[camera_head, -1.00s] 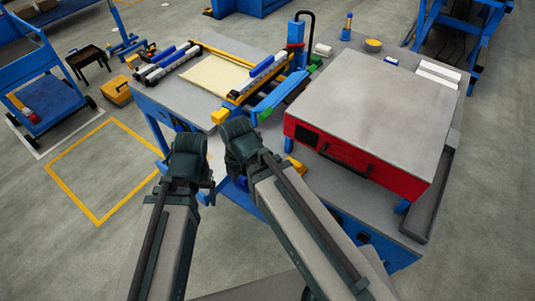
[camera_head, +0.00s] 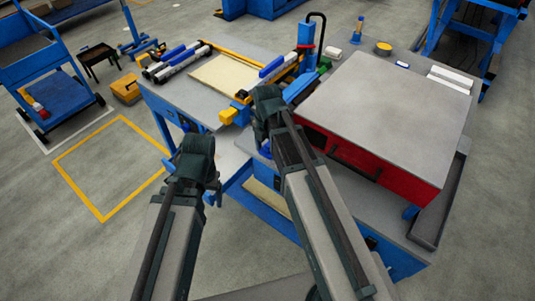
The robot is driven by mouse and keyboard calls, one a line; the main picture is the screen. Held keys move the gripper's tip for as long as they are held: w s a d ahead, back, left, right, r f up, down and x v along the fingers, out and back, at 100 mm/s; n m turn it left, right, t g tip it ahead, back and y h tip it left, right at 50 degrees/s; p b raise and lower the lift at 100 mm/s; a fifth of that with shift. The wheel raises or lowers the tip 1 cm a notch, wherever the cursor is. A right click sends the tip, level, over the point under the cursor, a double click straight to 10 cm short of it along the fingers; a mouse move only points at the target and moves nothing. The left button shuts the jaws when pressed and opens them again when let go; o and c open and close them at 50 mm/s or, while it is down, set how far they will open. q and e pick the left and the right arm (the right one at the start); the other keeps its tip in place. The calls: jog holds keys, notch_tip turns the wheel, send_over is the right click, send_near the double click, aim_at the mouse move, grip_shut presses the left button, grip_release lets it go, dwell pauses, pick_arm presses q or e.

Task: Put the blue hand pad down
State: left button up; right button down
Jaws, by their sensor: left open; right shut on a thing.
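My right gripper (camera_head: 268,102) is over the front edge of the worktable, left of the red box. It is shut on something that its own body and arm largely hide. A small patch of blue (camera_head: 265,151) shows just below it; I cannot tell whether this is part of the blue hand pad. My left gripper (camera_head: 196,148) is open, lower and further left, in front of the table. No pad shows in it.
The worktable (camera_head: 215,108) carries a cream panel (camera_head: 226,74), rollers and a blue-and-yellow press (camera_head: 304,36). A red box with a grey lid (camera_head: 390,105) fills its right side. A yellow floor square (camera_head: 85,205) is empty at the left.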

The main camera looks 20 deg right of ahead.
aim_at(267, 154)
jog(key=shift+w+d+f, duration=0.1)
jog(key=shift+w+d, duration=0.25)
jog(key=shift+w, duration=0.25)
jog(key=f+b, duration=0.3)
jog(key=shift+s+f+b, duration=0.2)
jog(key=shift+b, duration=0.1)
jog(key=shift+a, duration=0.1)
jog(key=shift+f, duration=0.2)
grip_release()
jog(key=shift+r, duration=0.15)
notch_tip(267, 154, up, 12)
jog(key=p, duration=1.2)
jog(key=shift+r, duration=0.1)
jog(key=shift+f, duration=0.2)
notch_tip(267, 154, down, 12)
jog(key=b, duration=1.2)
jog(key=shift+r, duration=0.1)
